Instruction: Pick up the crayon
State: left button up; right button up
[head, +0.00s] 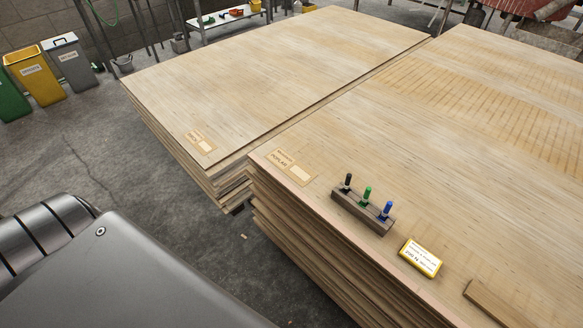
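Three crayon-like sticks stand upright in a small dark wooden block (361,213) on the near part of the right veneer stack. They are a black one (348,182), a green one (367,195) and a blue one (388,210), in a row from left to right. Their lower ends are hidden in the block. The picture does not show which one the task means. Neither of my grippers is in view.
The right veneer stack (400,130) has a yellow-and-white labelled box (420,258) and a wooden strip (495,302) near its front. The left stack (270,70) stands across a narrow gap. Bins, including a yellow one (36,76), stand at the far left on open floor.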

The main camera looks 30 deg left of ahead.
aim_at(389, 205)
jog(key=u, duration=2.55)
jog(key=k, duration=1.65)
jog(key=z, duration=2.4)
jog(key=i, duration=0.5)
jog(key=z, duration=0.1)
